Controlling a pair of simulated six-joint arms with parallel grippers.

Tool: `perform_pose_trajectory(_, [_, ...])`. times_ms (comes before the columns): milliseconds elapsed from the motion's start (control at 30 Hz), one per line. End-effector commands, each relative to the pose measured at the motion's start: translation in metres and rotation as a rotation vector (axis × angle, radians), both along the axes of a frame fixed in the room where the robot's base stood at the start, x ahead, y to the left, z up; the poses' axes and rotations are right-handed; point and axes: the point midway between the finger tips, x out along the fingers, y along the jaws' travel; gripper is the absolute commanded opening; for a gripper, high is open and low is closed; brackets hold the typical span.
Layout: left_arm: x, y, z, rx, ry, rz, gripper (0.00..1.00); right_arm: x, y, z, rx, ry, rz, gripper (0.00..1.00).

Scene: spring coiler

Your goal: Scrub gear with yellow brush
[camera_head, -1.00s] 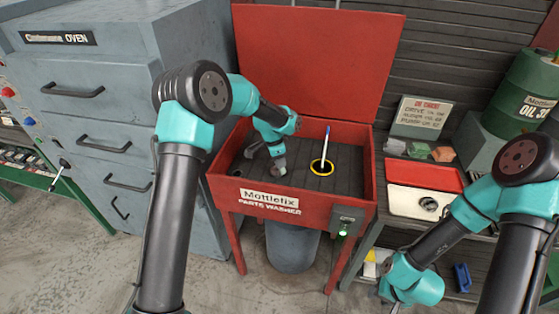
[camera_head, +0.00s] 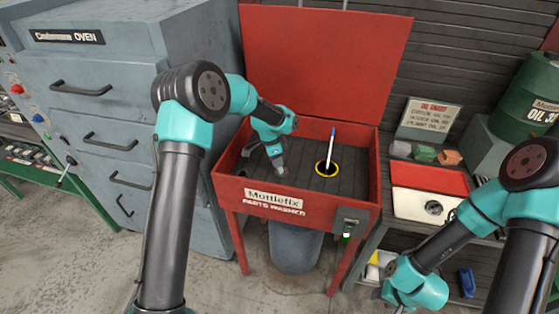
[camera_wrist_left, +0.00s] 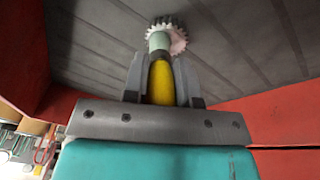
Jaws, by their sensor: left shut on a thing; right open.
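My left gripper (camera_head: 279,166) is low inside the red parts washer (camera_head: 228,188). In the left wrist view its fingers (camera_wrist_left: 161,80) are shut on the yellow handle of the brush (camera_wrist_left: 161,84). The brush's pale green end (camera_wrist_left: 159,42) points at a grey toothed gear (camera_wrist_left: 163,22) on the dark slatted floor. A pinkish-white patch shows on the gear's right side. The brush end overlaps the gear; whether they touch is unclear. The gear is hard to make out in the head view. My right gripper (camera_head: 392,301) is open, low at the bottom edge, and partly cut off.
A white stick with a blue tip (camera_head: 331,145) stands in a yellow-ringed hole (camera_head: 327,168) right of my left gripper. The washer's red walls surround the work area. A grey oven (camera_head: 95,80) stands left; a shelf with a red-and-white box (camera_head: 430,190) stands right.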

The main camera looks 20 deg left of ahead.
Motion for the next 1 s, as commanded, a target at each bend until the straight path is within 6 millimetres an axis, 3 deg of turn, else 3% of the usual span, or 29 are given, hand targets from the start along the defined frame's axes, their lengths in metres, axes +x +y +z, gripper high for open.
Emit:
perform_pose_trajectory(367, [-0.002,0.002,-0.003,0.0,0.006,0.0,0.02,0.0,0.0,0.0,0.0,0.0,0.0,0.43])
perform_pose_trajectory(1000, [-0.001,-0.015,-0.001,0.0,0.006,-0.001,0.02,0.0,0.0,0.0,0.0,0.0,0.0,0.43])
